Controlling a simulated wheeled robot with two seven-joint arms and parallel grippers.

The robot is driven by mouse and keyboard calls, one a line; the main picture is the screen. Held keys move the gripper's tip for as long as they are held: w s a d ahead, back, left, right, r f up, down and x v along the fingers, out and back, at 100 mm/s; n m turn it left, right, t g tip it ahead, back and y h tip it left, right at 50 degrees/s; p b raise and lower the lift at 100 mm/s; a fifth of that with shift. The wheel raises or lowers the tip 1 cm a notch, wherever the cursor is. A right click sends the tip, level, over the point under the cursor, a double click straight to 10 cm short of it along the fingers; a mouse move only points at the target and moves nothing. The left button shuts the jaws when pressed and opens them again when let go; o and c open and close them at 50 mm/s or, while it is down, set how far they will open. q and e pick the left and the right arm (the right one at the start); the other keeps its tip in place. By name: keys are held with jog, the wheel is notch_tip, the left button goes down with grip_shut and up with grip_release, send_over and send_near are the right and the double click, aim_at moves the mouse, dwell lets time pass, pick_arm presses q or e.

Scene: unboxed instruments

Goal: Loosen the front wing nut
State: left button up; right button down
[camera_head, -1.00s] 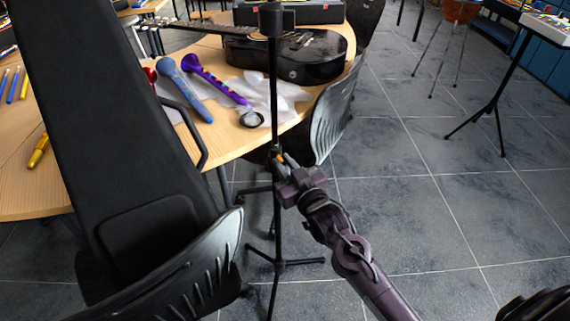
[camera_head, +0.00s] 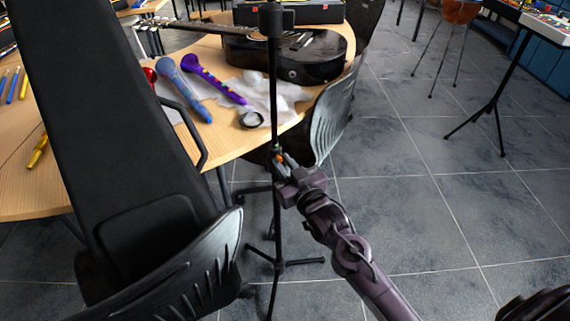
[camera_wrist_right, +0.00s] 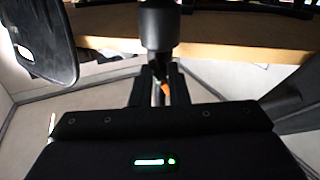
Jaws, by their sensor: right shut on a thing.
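A thin black stand (camera_head: 273,90) rises upright in front of the table's right end, with splayed legs on the floor. My right gripper (camera_head: 280,159) comes from the lower right and meets the pole at mid-height. It is shut on a small orange piece beside the pole, which I take to be the front wing nut (camera_wrist_right: 165,89). The fingers hide much of the nut. In the right wrist view the gripper (camera_wrist_right: 157,92) sits just below the stand's thick black collar (camera_wrist_right: 160,30). My left gripper is not in view.
A black chair (camera_head: 185,275) stands at lower left, another (camera_head: 330,115) behind the stand. The wooden table (camera_head: 235,145) carries a black guitar (camera_head: 300,60), a purple toy horn (camera_head: 212,80) and a blue one (camera_head: 180,85). The tiled floor (camera_head: 450,220) at right is mostly clear.

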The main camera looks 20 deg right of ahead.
jog(key=c, duration=1.3)
grip_release()
jog(key=shift+a, duration=0.1)
jog(key=shift+s, duration=0.25)
pick_arm(q)
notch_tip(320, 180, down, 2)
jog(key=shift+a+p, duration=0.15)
jog(key=shift+p, duration=0.15)
pick_arm(e)
jog(key=s, duration=0.4)
jog(key=s+d, duration=0.1)
jog(key=s, duration=0.2)
jog(key=shift+s+d, duration=0.1)
